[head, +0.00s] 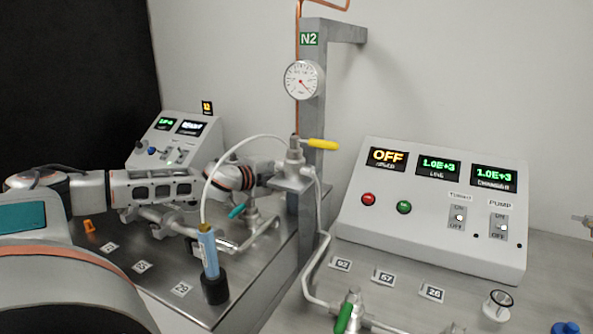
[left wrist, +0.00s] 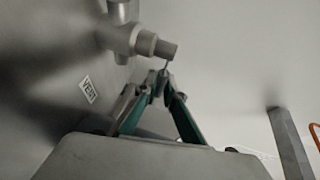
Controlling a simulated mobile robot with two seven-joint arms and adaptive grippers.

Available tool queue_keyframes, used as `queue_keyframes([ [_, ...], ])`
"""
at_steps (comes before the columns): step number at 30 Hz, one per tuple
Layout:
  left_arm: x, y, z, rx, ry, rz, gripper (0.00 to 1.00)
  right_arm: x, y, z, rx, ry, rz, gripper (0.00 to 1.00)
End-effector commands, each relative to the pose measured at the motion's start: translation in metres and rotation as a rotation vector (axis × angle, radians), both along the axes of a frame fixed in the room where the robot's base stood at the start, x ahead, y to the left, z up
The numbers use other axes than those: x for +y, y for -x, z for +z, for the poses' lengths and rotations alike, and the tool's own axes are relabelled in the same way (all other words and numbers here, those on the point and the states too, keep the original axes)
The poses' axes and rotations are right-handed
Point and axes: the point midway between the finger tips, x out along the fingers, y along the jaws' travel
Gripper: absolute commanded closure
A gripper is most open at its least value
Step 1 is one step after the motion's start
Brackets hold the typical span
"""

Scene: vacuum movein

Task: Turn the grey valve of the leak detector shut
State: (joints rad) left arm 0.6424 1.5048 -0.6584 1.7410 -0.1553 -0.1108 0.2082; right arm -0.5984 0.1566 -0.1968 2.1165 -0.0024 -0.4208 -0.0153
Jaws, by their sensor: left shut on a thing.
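My left gripper (left wrist: 162,84) is shut in the left wrist view, its two teal-padded fingers converging on a thin grey piece, which looks like the grey valve's handle (left wrist: 166,68). The piece hangs beneath a grey pipe fitting (left wrist: 145,43); the fingers hide its lower end. In the head view the left arm reaches over the steel bench, and the grip itself is too small to read clearly. The leak detector appears to be the white console (head: 177,140) at the back left, with lit displays. My right gripper is not in view.
A blue cylinder (head: 208,252) in a black base stands at the bench front, with a white hose rising from it. A grey post (head: 313,130) carries a gauge (head: 302,80) and a yellow-handled valve (head: 322,144). A larger console (head: 430,205) and green-handled valve (head: 345,317) are right.

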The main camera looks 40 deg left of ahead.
Motion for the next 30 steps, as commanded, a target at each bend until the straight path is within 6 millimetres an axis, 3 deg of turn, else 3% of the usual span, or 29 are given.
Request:
queue_keyframes([
  [1, -0.002, 0.000, 0.014, -0.017, 0.005, -0.015, 1.00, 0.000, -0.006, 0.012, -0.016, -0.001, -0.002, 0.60],
  [7, -0.002, 0.003, 0.017, -0.021, 0.005, -0.079, 1.00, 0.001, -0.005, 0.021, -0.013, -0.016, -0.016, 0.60],
  [17, 0.000, 0.012, -0.002, 0.002, 0.001, -0.213, 1.00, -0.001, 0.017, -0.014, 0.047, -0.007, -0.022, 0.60],
  [30, -0.001, 0.014, 0.003, -0.002, 0.000, -0.239, 1.00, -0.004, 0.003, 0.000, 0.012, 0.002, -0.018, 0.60],
])
